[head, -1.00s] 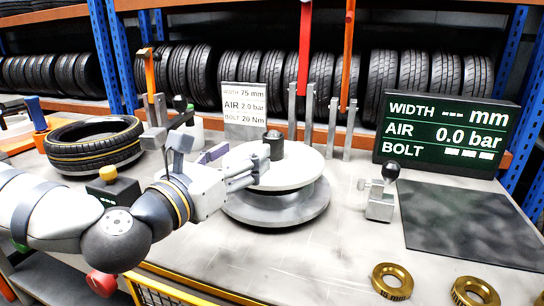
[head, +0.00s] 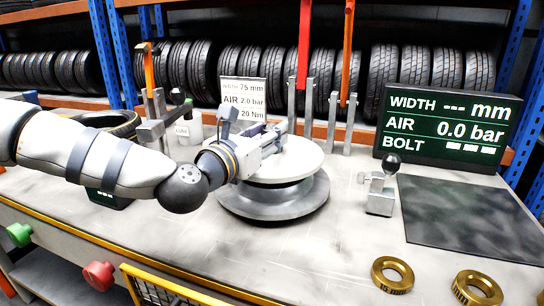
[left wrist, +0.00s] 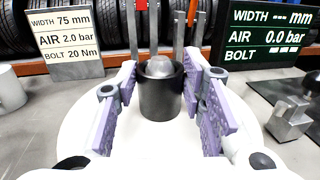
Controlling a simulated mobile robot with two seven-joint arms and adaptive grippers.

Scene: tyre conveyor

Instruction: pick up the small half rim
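A pale round half rim (head: 300,163) lies flat on top of a wider grey half rim (head: 272,205) on the table; it also fills the lower part of the left wrist view (left wrist: 160,150). A dark upright cylinder (left wrist: 160,95) with a grey domed top stands at its middle, hidden behind my gripper in the head view. My left gripper (head: 272,143) is above the pale disc. In the left wrist view its purple pads (left wrist: 160,80) are spread apart, one on each side of the cylinder, with no clear grip on it. My right gripper is out of view.
A tyre (head: 115,122) lies at the left behind my arm. A small clamp block with a black knob (head: 381,190) stands to the right, beside a dark mat (head: 465,220). Brass rings (head: 393,275) lie at the front right. Grey posts (head: 333,125) and the spec sign (head: 243,98) stand behind.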

